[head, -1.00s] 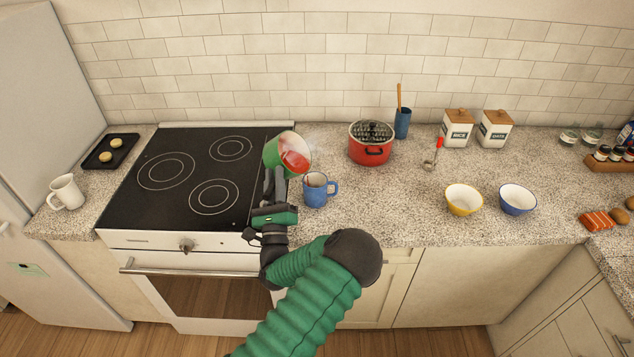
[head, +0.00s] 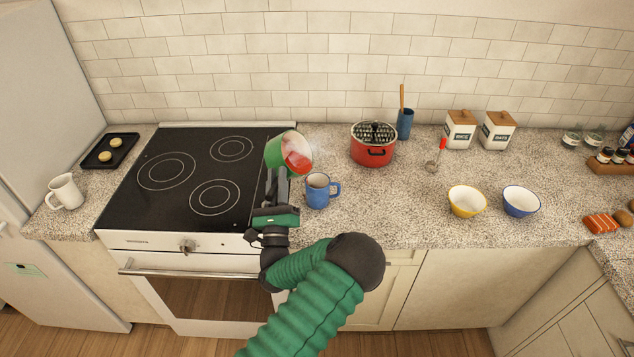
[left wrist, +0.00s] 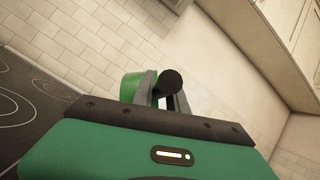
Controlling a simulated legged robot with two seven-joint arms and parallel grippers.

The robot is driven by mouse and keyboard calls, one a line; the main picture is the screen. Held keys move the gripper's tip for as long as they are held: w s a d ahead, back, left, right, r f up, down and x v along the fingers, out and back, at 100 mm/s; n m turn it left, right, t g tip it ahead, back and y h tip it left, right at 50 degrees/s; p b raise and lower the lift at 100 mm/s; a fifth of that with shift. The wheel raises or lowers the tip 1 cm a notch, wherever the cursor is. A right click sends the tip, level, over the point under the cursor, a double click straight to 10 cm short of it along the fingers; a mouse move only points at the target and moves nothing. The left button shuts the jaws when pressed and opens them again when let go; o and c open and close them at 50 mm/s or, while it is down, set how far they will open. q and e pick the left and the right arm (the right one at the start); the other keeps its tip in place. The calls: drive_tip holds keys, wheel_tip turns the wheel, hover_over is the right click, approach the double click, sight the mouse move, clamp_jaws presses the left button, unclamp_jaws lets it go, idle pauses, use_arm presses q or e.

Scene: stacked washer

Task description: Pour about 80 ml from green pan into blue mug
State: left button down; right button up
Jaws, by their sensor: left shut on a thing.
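The green pan (head: 276,151) is tilted to the right, with red liquid at its lip and its pale inside showing. It is up and to the left of the blue mug (head: 317,192), near the cooktop's right edge. The mug stands upright on the counter; brownish content shows in it, its level unclear. My left gripper (head: 276,187) is shut on the pan's handle. In the left wrist view the dark handle end (left wrist: 172,82) sits between the fingers, with the green pan (left wrist: 130,86) behind. My right gripper is not in view.
A red pot (head: 372,150) and a blue utensil holder (head: 404,124) stand behind and right of the mug. A white mug (head: 65,192) and a black tray (head: 110,152) are at far left. Yellow (head: 467,201) and blue-white (head: 520,201) bowls stand right, with free counter between.

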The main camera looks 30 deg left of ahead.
use_arm(q)
drive_tip(key=shift+d+f+m+t+b, duration=0.1)
drive_tip(key=shift+d+m+t+b, duration=0.3)
drive_tip(key=shift+d+m+b, duration=0.25)
drive_tip(key=shift+a+h, duration=0.1)
drive_tip(key=shift+h, duration=0.3)
drive_tip(key=shift+w+f+m+b, duration=0.1)
drive_tip(key=shift+f+m+b, duration=0.05)
drive_tip(key=shift+m+b, duration=0.3)
drive_tip(key=shift+t, duration=0.3)
drive_tip(key=shift+d+m+h+b, duration=0.3)
drive_tip(key=shift+m+b, duration=0.1)
drive_tip(key=shift+m, duration=0.1)
drive_tip(key=shift+w+d+m+t+h+b, duration=0.1)
drive_tip(key=shift+d+m+t+h+b, duration=0.15)
drive_tip(key=shift+m+t+h+b, duration=0.4)
